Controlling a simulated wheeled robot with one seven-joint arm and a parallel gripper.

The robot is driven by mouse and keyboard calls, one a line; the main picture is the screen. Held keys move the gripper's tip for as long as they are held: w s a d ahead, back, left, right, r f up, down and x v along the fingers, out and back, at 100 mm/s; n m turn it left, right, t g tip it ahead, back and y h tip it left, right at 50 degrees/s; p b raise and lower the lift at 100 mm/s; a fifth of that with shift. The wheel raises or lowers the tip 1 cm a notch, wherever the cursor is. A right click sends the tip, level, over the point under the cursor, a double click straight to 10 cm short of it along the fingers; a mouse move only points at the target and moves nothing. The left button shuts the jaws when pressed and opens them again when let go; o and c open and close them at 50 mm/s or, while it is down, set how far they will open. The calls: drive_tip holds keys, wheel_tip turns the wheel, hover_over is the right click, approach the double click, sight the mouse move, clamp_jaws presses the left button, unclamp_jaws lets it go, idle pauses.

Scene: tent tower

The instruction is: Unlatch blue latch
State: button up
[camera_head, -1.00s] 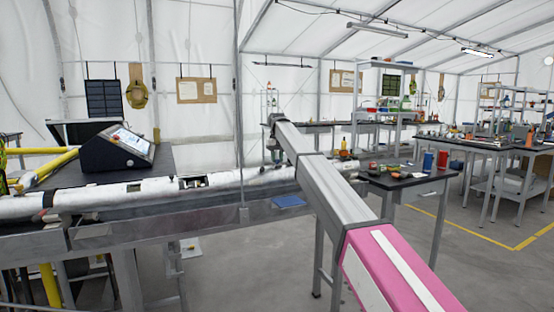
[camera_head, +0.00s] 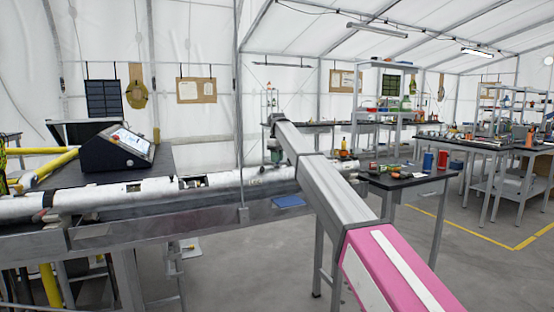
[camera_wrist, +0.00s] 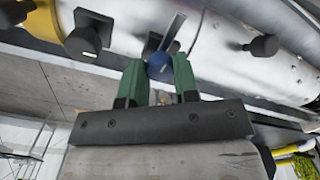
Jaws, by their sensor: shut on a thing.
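In the wrist view, the blue latch (camera_wrist: 159,66) shows as a round blue knob on the side of a pale metal cylinder (camera_wrist: 225,35). My gripper (camera_wrist: 160,72) has two green fingers, one on each side of the blue knob, and is shut on it. A thin metal plate rises just behind the knob. In the head view, the long pale tube (camera_head: 100,199) lies across the bench. My arm crosses in front of its right end, and the gripper and blue latch are hard to make out there.
Black knobs (camera_wrist: 88,35) and (camera_wrist: 260,46) stand out from the cylinder on both sides of my gripper. In the head view, a console with a screen (camera_head: 118,148) stands behind the tube. A black-topped table (camera_head: 415,181) with cups and tools is at right.

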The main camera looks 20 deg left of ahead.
drive_tip(key=shift+r, duration=0.1)
idle(0.3)
drive_tip(key=o, duration=0.9)
drive_tip(key=shift+o, duration=0.2)
wheel_tip(320, 180, up, 11)
idle(0.3)
